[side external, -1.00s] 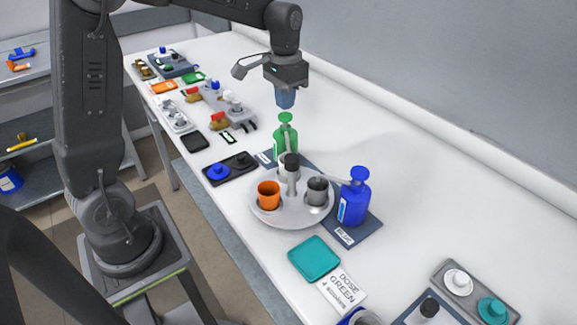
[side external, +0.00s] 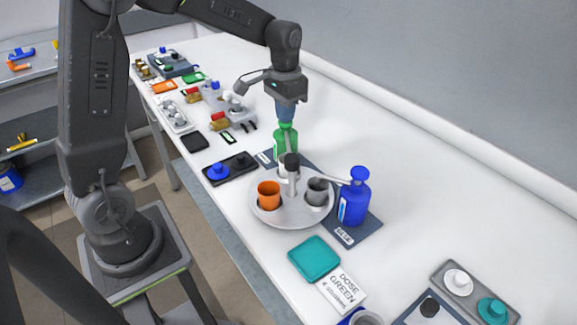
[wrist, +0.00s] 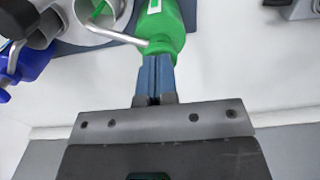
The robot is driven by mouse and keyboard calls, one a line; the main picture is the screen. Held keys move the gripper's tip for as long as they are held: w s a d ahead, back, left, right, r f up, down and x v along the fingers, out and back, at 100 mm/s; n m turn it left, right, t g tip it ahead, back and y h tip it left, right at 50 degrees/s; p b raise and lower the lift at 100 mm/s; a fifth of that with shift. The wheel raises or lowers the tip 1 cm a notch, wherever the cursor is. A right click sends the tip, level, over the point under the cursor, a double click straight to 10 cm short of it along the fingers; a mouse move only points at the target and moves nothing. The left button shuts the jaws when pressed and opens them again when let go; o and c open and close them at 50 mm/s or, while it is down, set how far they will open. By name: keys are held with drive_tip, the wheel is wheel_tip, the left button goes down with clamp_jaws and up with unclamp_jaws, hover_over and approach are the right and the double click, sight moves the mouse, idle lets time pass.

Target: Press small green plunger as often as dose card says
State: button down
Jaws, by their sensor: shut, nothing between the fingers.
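The green pump bottle (side external: 284,145) stands on a dark mat behind the round tray. My gripper (side external: 285,122) is shut and empty, its fingertips down at the top of the green plunger. In the wrist view the shut fingers (wrist: 154,70) meet the green bottle (wrist: 165,25) at its head, and its pale spout points left over a cup. The head looks low against the bottle's shoulder. The dose card (side external: 341,289) lies at the front and reads "DOSE GREEN 4 strokes".
A round tray (side external: 290,217) holds an orange cup (side external: 268,195), a grey cup (side external: 317,191) and another cup under the green spout. A blue pump bottle (side external: 354,200) stands to its right. A teal pad (side external: 313,258) lies in front.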

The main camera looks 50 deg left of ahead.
idle(0.3)
drive_tip(key=shift+r, duration=0.9)
drive_tip(key=shift+f, duration=0.15)
drive_tip(key=shift+f, duration=0.85)
drive_tip(key=shift+r, duration=1)
drive_tip(key=shift+f, duration=0.15)
